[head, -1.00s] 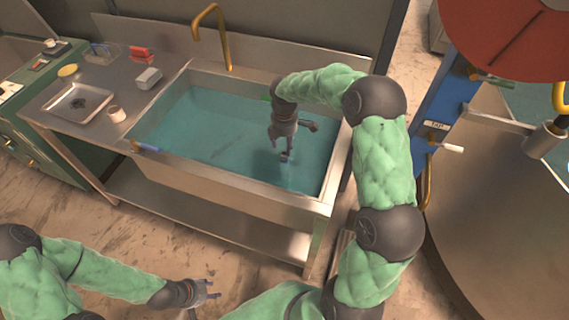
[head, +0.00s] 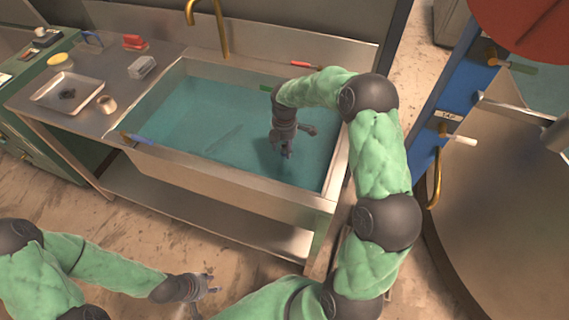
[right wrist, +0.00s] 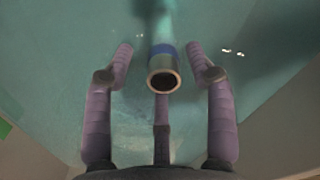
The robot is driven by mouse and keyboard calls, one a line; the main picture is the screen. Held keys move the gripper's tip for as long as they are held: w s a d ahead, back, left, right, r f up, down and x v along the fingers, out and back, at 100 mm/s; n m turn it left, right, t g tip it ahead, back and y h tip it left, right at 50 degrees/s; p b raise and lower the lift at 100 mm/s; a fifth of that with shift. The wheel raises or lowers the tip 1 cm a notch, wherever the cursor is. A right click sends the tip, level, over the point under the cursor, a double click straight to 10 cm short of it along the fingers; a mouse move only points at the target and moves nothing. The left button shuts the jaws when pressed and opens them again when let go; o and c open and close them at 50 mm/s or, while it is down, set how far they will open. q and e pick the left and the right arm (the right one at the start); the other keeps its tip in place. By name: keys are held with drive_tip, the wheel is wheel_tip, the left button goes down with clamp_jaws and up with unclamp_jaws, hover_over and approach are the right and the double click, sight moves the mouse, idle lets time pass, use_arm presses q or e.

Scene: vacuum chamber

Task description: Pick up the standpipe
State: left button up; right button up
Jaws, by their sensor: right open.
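The standpipe (right wrist: 163,58) shows in the right wrist view as a metal tube with a blue band below its open round end. Its open end faces the camera. It lies between the purple fingers of my right gripper (right wrist: 165,62), which is open, with gaps on both sides of the pipe. In the head view my right gripper (head: 284,150) points down into the water-filled sink (head: 232,190). The standpipe cannot be made out there, as the gripper covers that spot. My left gripper (head: 208,286) is in front of the sink bench, low over the floor; its finger opening is unclear.
A brass faucet (head: 221,30) rises behind the sink. A metal tray (head: 68,92), a small cup (head: 107,104) and a grey block (head: 142,67) stand on the left counter. A blue-handled tool (head: 137,138) lies on the sink's left rim. A large round metal vessel (head: 500,200) stands at right.

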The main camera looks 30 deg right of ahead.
sight(284, 154)
drive_tip(key=f+b, duration=0.1)
drive_tip(key=f, duration=0.1)
drive_tip(key=f+b, duration=0.1)
drive_tip(key=f, duration=0.1)
drive_tip(key=shift+s+a+f, duration=0.15)
drive_tip(key=shift+a+f, duration=0.05)
drive_tip(key=shift+f, duration=0.1)
drive_tip(key=shift+r, duration=0.1)
clamp_jaws()
